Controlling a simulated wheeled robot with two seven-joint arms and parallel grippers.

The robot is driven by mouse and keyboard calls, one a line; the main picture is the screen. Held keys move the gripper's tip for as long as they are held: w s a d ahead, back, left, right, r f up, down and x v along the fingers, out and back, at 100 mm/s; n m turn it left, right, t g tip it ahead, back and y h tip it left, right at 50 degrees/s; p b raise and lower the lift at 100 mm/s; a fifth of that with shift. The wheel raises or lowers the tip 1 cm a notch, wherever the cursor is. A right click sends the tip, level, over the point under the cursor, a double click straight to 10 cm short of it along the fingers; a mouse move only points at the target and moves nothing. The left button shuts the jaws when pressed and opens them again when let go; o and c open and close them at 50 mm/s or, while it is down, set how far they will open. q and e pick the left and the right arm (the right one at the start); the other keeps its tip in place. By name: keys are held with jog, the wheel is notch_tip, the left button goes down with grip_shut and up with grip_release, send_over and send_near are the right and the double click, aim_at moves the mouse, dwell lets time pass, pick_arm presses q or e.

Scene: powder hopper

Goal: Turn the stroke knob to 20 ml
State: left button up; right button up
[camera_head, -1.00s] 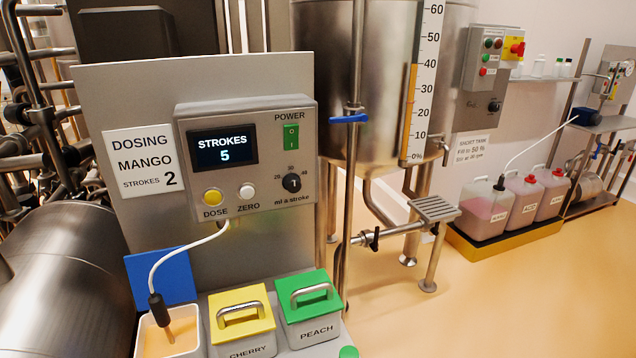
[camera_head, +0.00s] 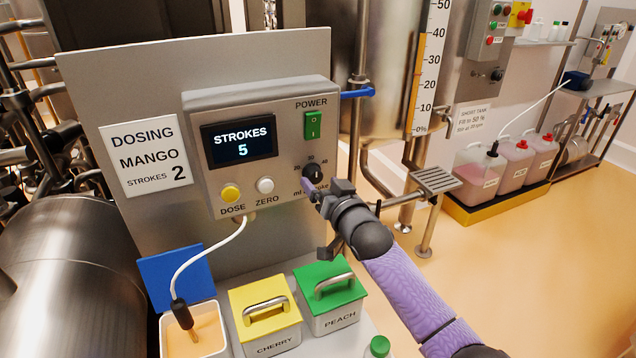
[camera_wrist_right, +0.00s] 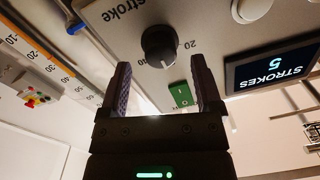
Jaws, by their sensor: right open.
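The black stroke knob (camera_head: 313,174) sits on the lower right of the grey dosing panel, with 20, 30 and 40 marked around it. In the right wrist view the knob (camera_wrist_right: 158,45) appears upside down, just beyond the fingertips, with 20 to its right. My right gripper (camera_head: 320,194) is in front of the panel at the knob's lower right and covers part of the "ml a stroke" label. In the right wrist view the right gripper's fingers (camera_wrist_right: 160,80) are apart and empty, with no visible contact. My left gripper is not in view.
The display (camera_head: 242,141) reads STROKES 5. The yellow DOSE button (camera_head: 231,193), white ZERO button (camera_head: 265,185) and green POWER switch (camera_head: 313,125) are near the knob. Yellow cherry (camera_head: 264,310) and green peach (camera_head: 330,284) lidded boxes stand below. A blue-handled valve (camera_head: 357,93) is at the panel's right.

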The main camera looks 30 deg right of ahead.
jog(key=shift+w, duration=1.3)
jog(key=shift+c, duration=0.3)
grip_shut()
